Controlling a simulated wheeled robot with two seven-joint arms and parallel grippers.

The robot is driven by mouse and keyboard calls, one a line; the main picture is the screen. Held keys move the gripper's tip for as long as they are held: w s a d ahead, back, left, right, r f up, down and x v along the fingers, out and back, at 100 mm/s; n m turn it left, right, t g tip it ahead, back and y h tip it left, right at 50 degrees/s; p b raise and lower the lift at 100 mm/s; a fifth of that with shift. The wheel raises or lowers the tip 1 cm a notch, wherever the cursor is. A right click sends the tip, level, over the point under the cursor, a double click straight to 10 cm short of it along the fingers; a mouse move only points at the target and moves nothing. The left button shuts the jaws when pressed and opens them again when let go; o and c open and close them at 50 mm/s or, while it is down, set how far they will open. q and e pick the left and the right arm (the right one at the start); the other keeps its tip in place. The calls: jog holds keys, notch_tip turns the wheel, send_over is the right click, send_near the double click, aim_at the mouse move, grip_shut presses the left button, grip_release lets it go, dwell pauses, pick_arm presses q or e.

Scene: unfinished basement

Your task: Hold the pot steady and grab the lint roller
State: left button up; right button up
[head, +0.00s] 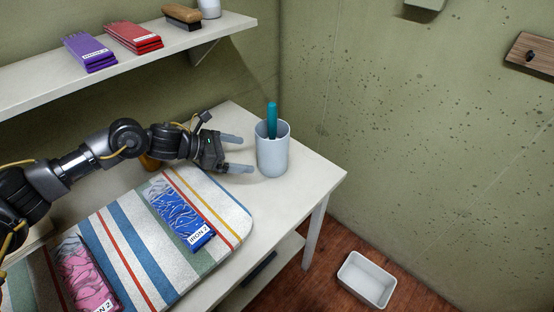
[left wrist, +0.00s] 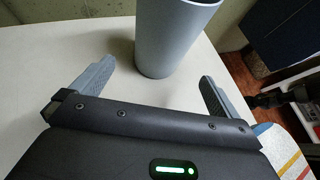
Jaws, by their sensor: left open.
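The pot (head: 273,157) is a tall grey-blue cup standing upright near the table's right corner. A teal handle (head: 272,118) sticks up out of it, likely the lint roller's; its lower part is hidden inside the pot. My left gripper (head: 238,154) is open, its two fingers pointing at the pot from the left, with the fingertips just short of it. In the left wrist view the pot (left wrist: 172,38) stands ahead between the two spread fingers, and its top is cut off. My right gripper is not in view.
A striped padded mat (head: 128,251) lies on the white table (head: 315,178), bearing a blue bundle (head: 181,212) and a pink bundle (head: 86,277). A shelf (head: 120,75) with folded items and a brush is above. A white bin (head: 366,280) stands on the floor.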

aim_at(264, 159)
pick_arm(q)
jog(key=shift+a+f, duration=0.1)
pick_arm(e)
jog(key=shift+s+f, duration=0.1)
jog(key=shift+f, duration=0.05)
pick_arm(q)
jog(key=shift+d+f, duration=0.2)
jog(key=shift+d, duration=0.1)
jog(key=b+x, duration=0.1)
jog(key=x, duration=0.3)
jog(key=shift+w+d+f, duration=0.15)
jog(key=shift+d+f, duration=0.05)
jog(key=shift+d, duration=0.1)
jog(key=b+x, duration=0.2)
jog(key=x, duration=0.1)
jog(key=shift+a+f+b, duration=0.15)
jog(key=shift+f+b, duration=0.1)
jog(key=shift+b, duration=0.15)
jog(key=shift+w+d+b, duration=0.2)
jog(key=shift+d+b, duration=0.25)
jog(key=shift+d, duration=0.2)
jog(key=shift+d+f, duration=0.1)
jog(key=shift+d, duration=0.05)
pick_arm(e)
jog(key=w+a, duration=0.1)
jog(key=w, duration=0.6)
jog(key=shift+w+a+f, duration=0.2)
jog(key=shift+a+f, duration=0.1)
pick_arm(q)
jog(key=c, duration=0.7)
